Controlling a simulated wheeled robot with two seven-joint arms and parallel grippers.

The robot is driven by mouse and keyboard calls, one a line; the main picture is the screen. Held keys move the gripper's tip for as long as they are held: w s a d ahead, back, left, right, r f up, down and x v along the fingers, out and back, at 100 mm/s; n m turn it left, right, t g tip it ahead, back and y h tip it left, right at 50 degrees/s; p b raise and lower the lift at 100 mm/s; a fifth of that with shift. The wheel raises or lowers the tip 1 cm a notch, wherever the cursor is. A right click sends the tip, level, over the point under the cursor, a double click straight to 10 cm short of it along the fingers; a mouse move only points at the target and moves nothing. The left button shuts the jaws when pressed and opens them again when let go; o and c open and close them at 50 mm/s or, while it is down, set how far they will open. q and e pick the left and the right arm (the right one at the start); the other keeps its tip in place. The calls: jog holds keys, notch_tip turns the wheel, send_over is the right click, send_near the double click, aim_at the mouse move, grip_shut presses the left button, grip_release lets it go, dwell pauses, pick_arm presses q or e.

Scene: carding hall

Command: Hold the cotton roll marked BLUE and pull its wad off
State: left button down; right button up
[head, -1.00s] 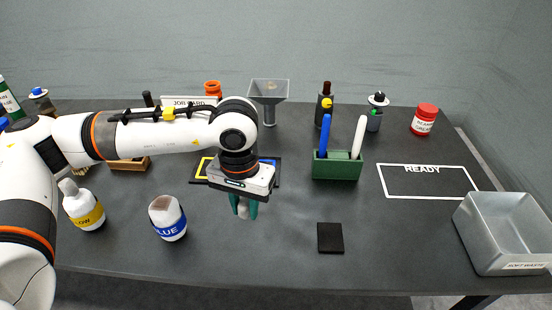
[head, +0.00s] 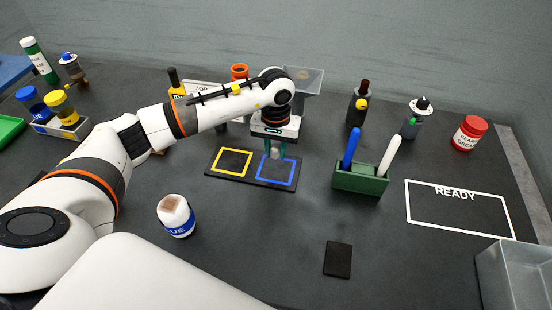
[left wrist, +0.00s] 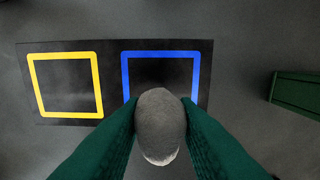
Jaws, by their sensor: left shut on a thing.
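The cotton roll marked BLUE (head: 176,217), white with a blue band and a brownish top, stands upright on the table, left of and nearer than the mat. My left gripper (head: 275,154) is shut on a pale grey, rounded wad, which shows between the green fingers in the left wrist view (left wrist: 160,126). It holds the wad at the blue square (left wrist: 160,53) of the dark mat (head: 228,176). I cannot tell if the wad touches the mat. The left gripper is apart from the BLUE roll. My right gripper is not in view.
The mat's yellow square (head: 233,163) is empty. A green holder (head: 360,180) with a blue and a white pen stands right of the mat. A black pad (head: 338,259), a READY outline (head: 460,208) and a grey bin (head: 510,270) lie farther right. Bottles line the back.

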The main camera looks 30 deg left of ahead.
aim_at(276, 170)
pick_arm(q)
jog(key=shift+f, duration=0.5)
jog(key=shift+w+f, duration=0.15)
jog(key=shift+f, duration=0.2)
notch_tip(276, 170, down, 3)
jog(key=shift+f+p, duration=0.1)
jog(key=shift+p, duration=0.45)
jog(key=shift+f, duration=0.2)
jog(key=shift+f+b, duration=0.25)
jog(key=shift+b, duration=0.05)
jog(key=c, duration=1.1)
grip_release()
jog(key=shift+r, duration=0.1)
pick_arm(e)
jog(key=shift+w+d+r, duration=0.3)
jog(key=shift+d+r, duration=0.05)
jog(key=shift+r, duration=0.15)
